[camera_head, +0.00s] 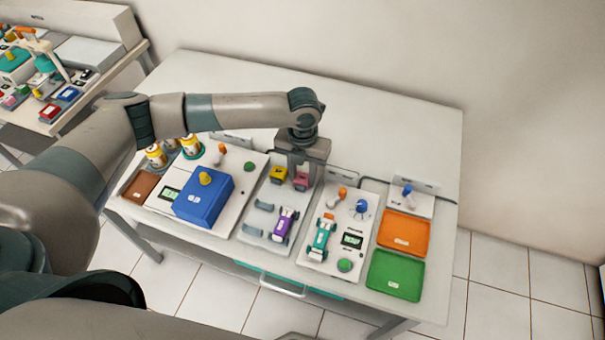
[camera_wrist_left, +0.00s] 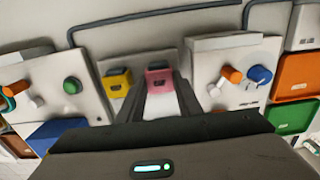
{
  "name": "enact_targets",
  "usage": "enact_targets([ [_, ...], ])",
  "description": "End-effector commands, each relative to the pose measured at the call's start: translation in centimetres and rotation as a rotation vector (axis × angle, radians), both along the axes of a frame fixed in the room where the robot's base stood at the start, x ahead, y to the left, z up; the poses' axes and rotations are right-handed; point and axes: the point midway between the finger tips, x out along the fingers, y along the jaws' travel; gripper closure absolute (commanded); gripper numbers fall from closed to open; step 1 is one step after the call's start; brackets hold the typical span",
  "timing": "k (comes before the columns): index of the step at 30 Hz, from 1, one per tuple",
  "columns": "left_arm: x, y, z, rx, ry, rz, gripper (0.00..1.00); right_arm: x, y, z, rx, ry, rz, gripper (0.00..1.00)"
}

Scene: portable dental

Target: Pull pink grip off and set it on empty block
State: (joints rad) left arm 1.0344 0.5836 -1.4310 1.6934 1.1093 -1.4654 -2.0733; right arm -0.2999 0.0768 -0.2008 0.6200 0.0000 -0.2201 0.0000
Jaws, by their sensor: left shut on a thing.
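The pink grip (camera_head: 301,182) is near the back of the middle white panel, beside a yellow block-shaped piece (camera_head: 278,174). My left gripper (camera_head: 299,174) points down over the pink grip and is shut on it. In the left wrist view the pink grip (camera_wrist_left: 158,78) shows between the fingers, with the yellow piece (camera_wrist_left: 117,82) just to its left. I cannot tell whether the pink grip is seated or lifted. No empty block can be clearly picked out. My right gripper is not in view.
The middle panel (camera_head: 246,222) also holds grey cradles (camera_head: 264,206) and a purple wheeled piece (camera_head: 284,224). A blue box (camera_head: 203,198) stands to the left. A teal wheeled piece (camera_head: 320,238), an orange tray (camera_head: 403,232) and a green tray (camera_head: 395,276) are to the right.

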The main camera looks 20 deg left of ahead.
Motion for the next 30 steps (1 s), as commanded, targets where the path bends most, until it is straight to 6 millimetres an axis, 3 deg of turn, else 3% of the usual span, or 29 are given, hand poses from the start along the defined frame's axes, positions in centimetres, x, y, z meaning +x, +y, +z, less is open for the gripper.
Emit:
enact_targets([
  [26, 0.02, -0.02, -0.19, 0.0, 0.0, 0.0, 0.97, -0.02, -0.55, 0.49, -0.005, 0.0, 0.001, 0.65],
  [27, 0.02, -0.03, -0.19, 0.0, 0.0, 0.0, 0.61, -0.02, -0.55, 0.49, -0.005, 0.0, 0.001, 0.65],
  [29, 0.02, -0.03, -0.19, 0.0, 0.0, 0.0, 0.47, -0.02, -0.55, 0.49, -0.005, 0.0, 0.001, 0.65],
  [30, 0.02, -0.03, -0.19, 0.0, 0.0, 0.0, 0.46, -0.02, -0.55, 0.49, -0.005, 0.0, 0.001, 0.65],
])
